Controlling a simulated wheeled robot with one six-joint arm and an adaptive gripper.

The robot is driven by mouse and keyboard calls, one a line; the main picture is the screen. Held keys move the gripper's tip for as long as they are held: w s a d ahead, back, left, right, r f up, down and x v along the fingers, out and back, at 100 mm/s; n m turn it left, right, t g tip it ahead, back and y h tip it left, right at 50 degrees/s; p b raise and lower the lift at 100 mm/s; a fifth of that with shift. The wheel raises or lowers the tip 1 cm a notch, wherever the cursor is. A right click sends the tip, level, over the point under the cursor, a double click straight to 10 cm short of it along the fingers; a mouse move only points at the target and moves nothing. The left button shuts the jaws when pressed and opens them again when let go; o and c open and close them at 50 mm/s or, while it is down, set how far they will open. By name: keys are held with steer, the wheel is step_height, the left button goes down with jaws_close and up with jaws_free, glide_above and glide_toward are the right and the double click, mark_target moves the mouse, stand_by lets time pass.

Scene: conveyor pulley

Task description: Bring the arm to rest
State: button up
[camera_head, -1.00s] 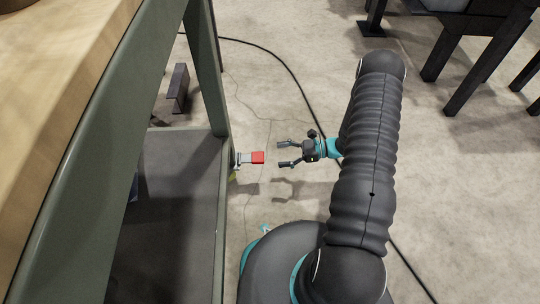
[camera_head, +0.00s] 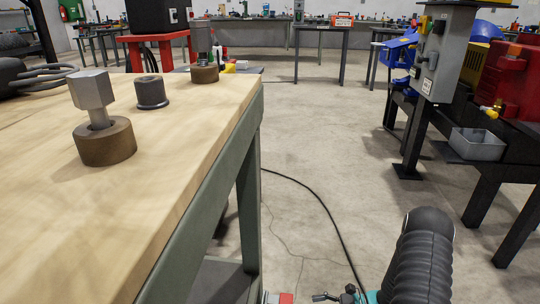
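My arm (camera_head: 424,262) is covered in a dark grey ribbed sleeve and stands at the bottom right of the head view. My gripper (camera_head: 326,297) shows at the bottom edge, pointing left. One finger is visible and the other is cut off by the frame. The fingers stood apart in the earlier view, with nothing between them.
A wooden-topped bench (camera_head: 190,135) with a green frame stands on the left, with metal parts on it. A black cable (camera_head: 325,208) runs over the floor. Dark-legged stands (camera_head: 412,140) are at right. The floor (camera_head: 315,140) between them is open.

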steer(key=s+r+n+g+h, duration=0.2)
steer(key=s+r+n+g, duration=0.15)
steer(key=s, duration=0.35)
steer(key=s+r+n+t+h+p, duration=0.2)
steer(key=s+r+n+h+p, duration=0.1)
steer(key=r, duration=1.3)
steer(key=s+a+r+n+t+h+p, duration=0.1)
steer(key=s+r+n+t+h+p, duration=0.2)
steer(key=r, duration=1.4)
steer(key=s+r+n+t+h+p, duration=0.3)
steer(key=s+r+n+h, duration=0.4)
steer(key=r, duration=0.9)
steer(key=shift+a+r+n, duration=0.3)
steer(key=shift+a+n, duration=0.1)
steer(key=shift+n, duration=0.75)
